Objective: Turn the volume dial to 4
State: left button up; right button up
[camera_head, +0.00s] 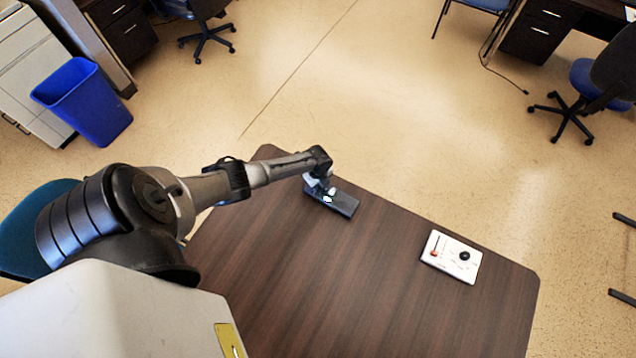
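A dark flat box (345,204) lies on the table near its far left edge. A small white part (328,198) shows at its left end; I cannot tell whether it is a knob or part of my gripper. A white panel (441,263) with a round black dial (465,256) lies toward the table's right side. No numbers are readable, and I cannot tell which is the volume dial. My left gripper (323,190) points down at the dark box's left end, close to or touching it. Its fingers are too small to read. My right gripper is not in view.
The wooden table (330,290) is bare between the box and the panel. The panel also bears a red-and-black slider-like part (435,252). A blue bin (85,102), office chairs and desks stand on the floor away from the table.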

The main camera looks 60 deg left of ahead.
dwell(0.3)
pick_arm(q)
jog(key=o, duration=0.9)
jog(key=shift+o, duration=0.2)
jog(key=shift+r, duration=0.1)
jog(key=shift+r, duration=0.3)
notch_tip(320, 180, up, 13)
jog(key=p, duration=0.2)
